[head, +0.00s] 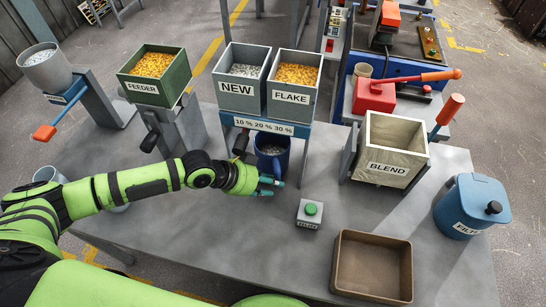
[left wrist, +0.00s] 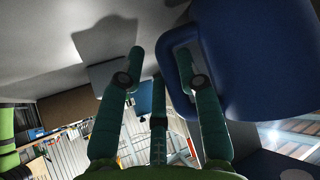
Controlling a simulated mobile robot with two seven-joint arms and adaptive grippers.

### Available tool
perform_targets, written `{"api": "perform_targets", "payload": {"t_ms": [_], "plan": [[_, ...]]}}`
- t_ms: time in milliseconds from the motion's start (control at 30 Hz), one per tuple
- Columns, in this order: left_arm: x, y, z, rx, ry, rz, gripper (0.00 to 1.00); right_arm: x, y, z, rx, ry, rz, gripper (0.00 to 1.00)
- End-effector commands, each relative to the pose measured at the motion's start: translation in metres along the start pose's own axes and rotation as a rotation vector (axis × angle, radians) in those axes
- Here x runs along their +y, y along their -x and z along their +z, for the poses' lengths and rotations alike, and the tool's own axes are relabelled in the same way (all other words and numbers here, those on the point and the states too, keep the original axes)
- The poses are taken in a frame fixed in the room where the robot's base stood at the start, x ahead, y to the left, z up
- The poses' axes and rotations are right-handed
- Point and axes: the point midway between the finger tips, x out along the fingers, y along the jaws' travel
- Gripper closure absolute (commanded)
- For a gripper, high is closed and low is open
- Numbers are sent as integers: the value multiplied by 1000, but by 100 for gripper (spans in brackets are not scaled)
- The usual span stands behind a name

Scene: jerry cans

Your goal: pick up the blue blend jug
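The blue jug (head: 272,161) stands on the table under the dosing stand, with grey pellets inside. In the left wrist view the jug (left wrist: 262,60) fills the upper right, and its looped handle (left wrist: 171,70) points left. My left gripper (head: 266,186) is right in front of the jug with its teal fingers apart. In the left wrist view the left gripper (left wrist: 160,65) has one finger overlapping the handle and another left of it. I cannot tell whether the fingers touch the handle. My right gripper is not in view.
Bins marked NEW (head: 238,96) and FLAKE (head: 291,98) sit above the jug on the stand (head: 272,126). A button box (head: 310,214), brown tray (head: 340,262), BLEND bin (head: 388,171) and blue FILTER can (head: 468,210) are to the right. The FEEDER bin (head: 151,94) is left.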

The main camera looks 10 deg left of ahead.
Motion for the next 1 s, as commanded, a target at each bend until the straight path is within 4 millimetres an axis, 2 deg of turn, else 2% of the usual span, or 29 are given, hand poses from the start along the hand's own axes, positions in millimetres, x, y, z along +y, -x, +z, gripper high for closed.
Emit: {"api": "perform_targets", "payload": {"t_ms": [100,233,467,500,567,600,1000], "plan": [[1,-13,-16,2,-1,1,65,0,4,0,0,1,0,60],[0,-22,-12,-2,1,0,65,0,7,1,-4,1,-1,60],[1,-24,-12,-1,-1,1,65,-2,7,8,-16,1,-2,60],[1,-24,-12,-1,-1,1,73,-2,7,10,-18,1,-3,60],[1,-24,-12,-1,-1,1,97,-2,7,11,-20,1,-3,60],[1,-24,-12,-1,-1,1,100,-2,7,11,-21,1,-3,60],[0,-23,-14,3,-2,-1,100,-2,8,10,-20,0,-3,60]]}}
